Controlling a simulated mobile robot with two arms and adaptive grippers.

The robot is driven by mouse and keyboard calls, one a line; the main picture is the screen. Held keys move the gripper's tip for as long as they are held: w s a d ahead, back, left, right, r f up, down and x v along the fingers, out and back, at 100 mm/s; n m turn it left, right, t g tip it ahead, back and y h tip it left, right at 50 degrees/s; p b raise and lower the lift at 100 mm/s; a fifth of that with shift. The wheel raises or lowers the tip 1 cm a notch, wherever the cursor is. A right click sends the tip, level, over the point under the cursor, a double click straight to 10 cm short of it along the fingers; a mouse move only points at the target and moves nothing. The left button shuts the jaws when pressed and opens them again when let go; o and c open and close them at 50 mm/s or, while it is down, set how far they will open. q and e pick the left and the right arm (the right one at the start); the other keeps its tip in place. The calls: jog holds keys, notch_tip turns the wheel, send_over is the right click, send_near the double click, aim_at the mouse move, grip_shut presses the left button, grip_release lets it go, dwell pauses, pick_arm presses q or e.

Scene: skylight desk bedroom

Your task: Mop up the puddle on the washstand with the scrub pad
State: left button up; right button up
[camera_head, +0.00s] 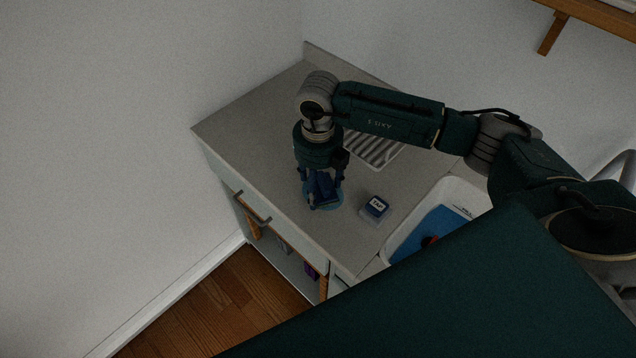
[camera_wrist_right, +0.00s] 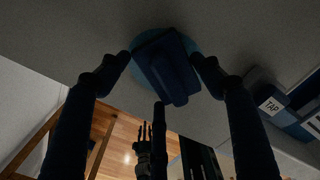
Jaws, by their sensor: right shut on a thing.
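The washstand (camera_head: 265,125) is a grey counter against the white walls. The puddle (camera_head: 337,201) is a light blue round patch near its front edge, partly covered by my right gripper (camera_head: 322,192) and the scrub pad (camera_head: 325,186). The pad is a dark blue block. My right gripper points down and is shut on it, right over the puddle. In the right wrist view the pad (camera_wrist_right: 168,70) sits between the two fingertips, with the puddle (camera_wrist_right: 146,42) behind it. I cannot tell whether pad and counter touch.
A small box labelled TAP (camera_head: 375,208) stands just right of the puddle. A sink with a blue inside (camera_head: 425,232) lies further right. A striped tray (camera_head: 374,152) lies behind, below my arm. The counter's left part is clear.

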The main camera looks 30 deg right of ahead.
jog(key=shift+f, duration=0.15)
jog(key=shift+a, duration=0.2)
jog(key=shift+a, duration=0.85)
jog(key=shift+d, duration=0.1)
jog(key=shift+d+b, duration=0.35)
jog(key=shift+d, duration=0.6)
jog(key=shift+d, duration=0.1)
jog(key=shift+d, duration=0.9)
jog(key=shift+a, duration=0.15)
